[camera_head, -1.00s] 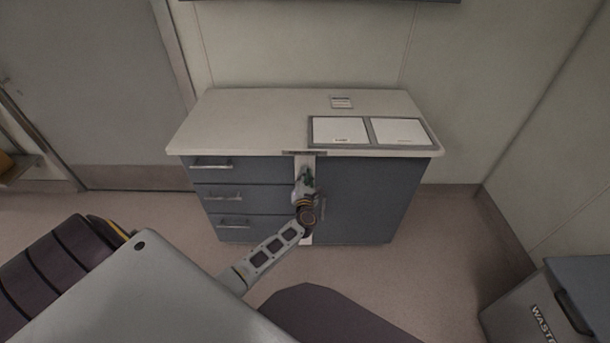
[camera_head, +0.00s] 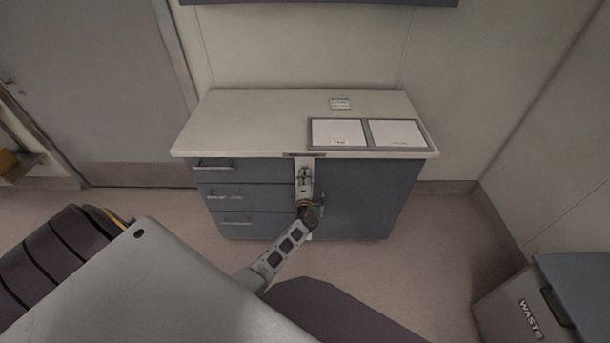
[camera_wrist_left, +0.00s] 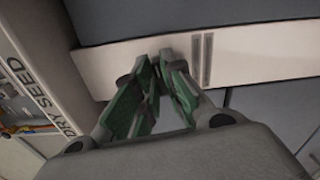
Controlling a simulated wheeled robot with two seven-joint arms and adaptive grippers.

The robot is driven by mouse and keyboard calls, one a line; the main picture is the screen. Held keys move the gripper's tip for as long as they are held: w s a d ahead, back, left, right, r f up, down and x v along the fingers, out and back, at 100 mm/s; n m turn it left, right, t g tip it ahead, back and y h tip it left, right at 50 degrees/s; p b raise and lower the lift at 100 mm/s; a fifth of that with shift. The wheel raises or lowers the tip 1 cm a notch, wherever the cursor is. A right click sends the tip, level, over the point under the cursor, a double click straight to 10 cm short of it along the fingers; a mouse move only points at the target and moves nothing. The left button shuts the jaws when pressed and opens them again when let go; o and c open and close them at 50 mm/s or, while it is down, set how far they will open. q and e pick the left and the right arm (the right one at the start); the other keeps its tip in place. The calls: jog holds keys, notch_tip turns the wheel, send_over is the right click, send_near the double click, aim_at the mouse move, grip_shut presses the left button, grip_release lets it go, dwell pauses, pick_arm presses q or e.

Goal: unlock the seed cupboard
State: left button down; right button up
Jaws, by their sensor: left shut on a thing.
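The grey cupboard door (camera_head: 365,195) is on the right of a low cabinet and looks closed. My right gripper is out of view.
The cabinet's countertop (camera_head: 250,120) carries a tray (camera_head: 365,147) with two white panels and a small label plate (camera_head: 340,103). Drawers (camera_head: 222,195) with bar handles are left of the strip. A waste bin (camera_head: 500,310) stands at lower right. Floor between is clear.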

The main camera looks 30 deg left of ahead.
pick_arm(q)
jog(key=shift+f+m+p, duration=0.1)
jog(key=shift+m+p, duration=0.25)
jog(key=shift+m, duration=0.65)
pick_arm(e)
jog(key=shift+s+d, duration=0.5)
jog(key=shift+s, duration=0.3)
pick_arm(q)
jog(key=c, duration=1.5)
grip_release()
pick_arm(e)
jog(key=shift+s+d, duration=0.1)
pick_arm(q)
jog(key=shift+v, duration=3.75)
